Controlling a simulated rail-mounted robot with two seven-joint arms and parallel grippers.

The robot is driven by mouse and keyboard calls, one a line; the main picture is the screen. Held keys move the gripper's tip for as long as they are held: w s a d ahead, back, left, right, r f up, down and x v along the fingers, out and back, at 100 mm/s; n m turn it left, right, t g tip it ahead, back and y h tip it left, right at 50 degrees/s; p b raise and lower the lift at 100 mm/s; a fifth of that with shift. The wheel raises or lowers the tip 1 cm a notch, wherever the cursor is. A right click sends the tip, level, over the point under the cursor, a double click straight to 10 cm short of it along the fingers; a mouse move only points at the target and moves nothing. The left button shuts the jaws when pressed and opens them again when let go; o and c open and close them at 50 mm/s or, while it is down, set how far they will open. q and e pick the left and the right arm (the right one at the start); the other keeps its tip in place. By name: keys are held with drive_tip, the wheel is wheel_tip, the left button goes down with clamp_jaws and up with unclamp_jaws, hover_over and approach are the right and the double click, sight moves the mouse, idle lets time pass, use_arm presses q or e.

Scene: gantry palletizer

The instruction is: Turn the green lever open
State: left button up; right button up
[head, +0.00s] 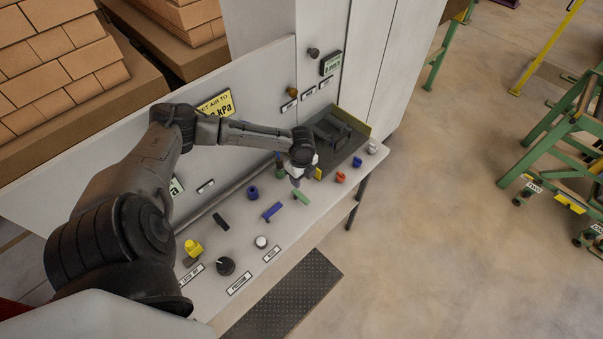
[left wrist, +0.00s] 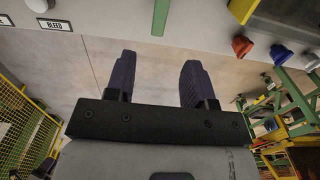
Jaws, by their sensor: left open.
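The green lever (head: 301,198) is a short flat bar on the grey control desk, to the right of a blue lever (head: 273,211). In the left wrist view the green lever (left wrist: 161,18) shows at the top edge, partly cut off by the frame, beyond the fingertips. My left gripper (head: 297,180) is just behind the green lever, above the desk in the head view. Its two dark fingers (left wrist: 160,62) are spread apart with nothing between them. No contact with the lever shows.
A black lever (head: 221,221), a yellow knob (head: 193,248) and a black dial (head: 225,266) are on the desk's left part. A dark tray (head: 358,131), a red knob (head: 340,177) and a blue knob (head: 357,162) are at right. Open floor lies in front.

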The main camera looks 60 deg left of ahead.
use_arm(q)
drive_tip(key=shift+r, duration=1.15)
